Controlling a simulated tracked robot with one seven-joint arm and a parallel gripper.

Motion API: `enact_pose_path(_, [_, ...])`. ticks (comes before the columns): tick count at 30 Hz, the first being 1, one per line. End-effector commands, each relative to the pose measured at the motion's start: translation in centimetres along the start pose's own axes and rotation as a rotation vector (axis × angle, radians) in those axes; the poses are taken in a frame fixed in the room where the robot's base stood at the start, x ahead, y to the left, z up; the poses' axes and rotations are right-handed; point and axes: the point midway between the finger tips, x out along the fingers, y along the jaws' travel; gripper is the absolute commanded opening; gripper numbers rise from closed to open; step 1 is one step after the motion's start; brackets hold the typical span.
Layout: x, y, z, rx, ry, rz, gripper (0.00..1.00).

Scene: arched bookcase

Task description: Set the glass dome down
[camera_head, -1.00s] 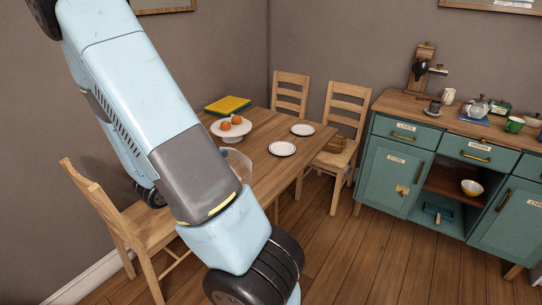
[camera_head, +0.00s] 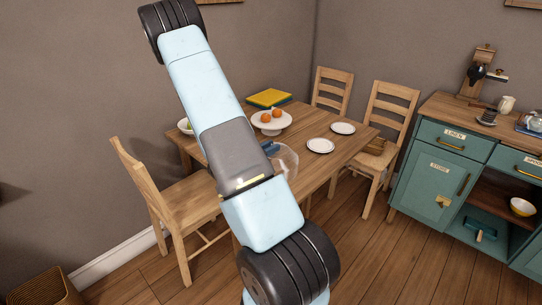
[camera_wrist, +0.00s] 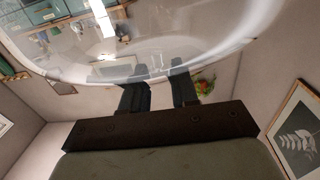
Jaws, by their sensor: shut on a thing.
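The clear glass dome (camera_head: 287,160) shows beside my forearm in the head view, in front of the near side of the wooden table (camera_head: 322,165). It also fills the top of the wrist view (camera_wrist: 150,40), its rim curving across. My gripper (camera_wrist: 158,76) is shut on the dome, its dark fingers at the glass. In the head view my arm hides most of the gripper and part of the dome. I cannot tell whether the dome touches the table. A white cake stand (camera_head: 272,129) with oranges (camera_head: 270,114) stands on the table behind the dome.
Two white plates (camera_head: 320,146) lie right of the dome. A yellow book (camera_head: 270,97) and a partly hidden bowl (camera_head: 185,126) are at the back. A wooden chair (camera_head: 170,205) stands at the table's left. A green cabinet (camera_head: 440,170) is at right.

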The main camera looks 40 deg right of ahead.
Motion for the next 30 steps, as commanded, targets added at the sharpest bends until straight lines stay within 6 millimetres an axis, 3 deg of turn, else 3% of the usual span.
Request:
enact_pose_path(7, [0.7, -0.4, 1.0, -0.001, 0.001, 0.0, 0.0])
enact_pose_path(15, [0.6, -0.4, 3.8, -0.001, 0.0, -0.001, 0.0])
enact_pose_path(26, [0.6, -0.4, 4.0, 0.0, 0.001, -0.002, 0.0])
enact_pose_path(27, [0.6, -0.4, 4.0, 0.0, 0.0, -0.002, 0.33])
enact_pose_path(30, [0.5, -0.4, 4.0, 0.0, 0.0, -0.002, 0.42])
